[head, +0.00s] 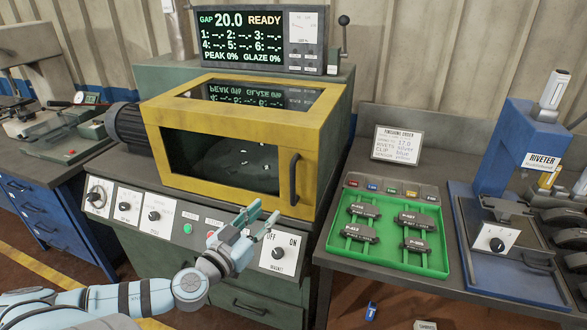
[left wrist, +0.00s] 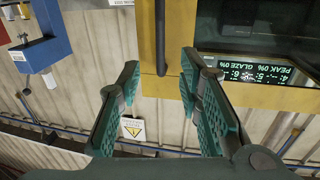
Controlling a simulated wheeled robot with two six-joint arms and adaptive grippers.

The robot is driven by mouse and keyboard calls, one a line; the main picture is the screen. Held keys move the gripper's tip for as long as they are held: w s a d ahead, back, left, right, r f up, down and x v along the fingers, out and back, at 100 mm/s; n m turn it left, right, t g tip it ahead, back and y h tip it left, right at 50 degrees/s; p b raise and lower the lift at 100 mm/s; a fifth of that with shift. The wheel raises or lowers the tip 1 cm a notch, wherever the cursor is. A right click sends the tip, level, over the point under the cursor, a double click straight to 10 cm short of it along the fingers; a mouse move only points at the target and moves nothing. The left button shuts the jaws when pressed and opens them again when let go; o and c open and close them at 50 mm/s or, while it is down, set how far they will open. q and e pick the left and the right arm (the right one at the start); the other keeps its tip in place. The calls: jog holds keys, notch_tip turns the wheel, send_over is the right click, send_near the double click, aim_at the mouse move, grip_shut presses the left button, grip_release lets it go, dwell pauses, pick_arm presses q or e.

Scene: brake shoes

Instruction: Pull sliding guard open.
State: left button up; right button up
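The sliding guard (head: 225,112) is a yellow-framed hood with dark see-through panes, standing over the green machine. Its black vertical handle (head: 293,180) is at the right of the front face. My left gripper (head: 262,220) is in front of the machine, below and left of the handle in the head view. In the left wrist view my left gripper (left wrist: 160,88) has its two green-padded fingers spread with nothing between the tips. The handle (left wrist: 160,40) shows beyond them, lined up with the gap, in front of the yellow frame (left wrist: 178,88). My right gripper is not in view.
A control panel with knobs (head: 278,252) lies below the guard, close to my left gripper. A green tray (head: 390,262) with several brake shoes is on the right bench. A blue riveter (head: 520,150) stands farther right. A display (head: 262,40) stands behind the guard.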

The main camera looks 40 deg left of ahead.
pick_arm(q)
jog(key=b, duration=0.2)
send_near(291, 186)
jog(key=w, duration=0.2)
jog(key=w+p, duration=0.1)
jog(key=w, duration=0.1)
jog(key=w+a+p, duration=0.1)
jog(key=w, duration=0.2)
jog(key=w+p, duration=0.1)
jog(key=w, duration=0.2)
jog(key=shift+a, duration=0.15)
jog(key=shift+w+f+p, duration=0.15)
jog(key=shift+w+p, duration=0.15)
jog(key=shift+w, duration=0.15)
jog(key=shift+a, duration=0.1)
jog(key=shift+c, duration=0.3)
jog(key=shift+f, duration=0.1)
grip_shut()
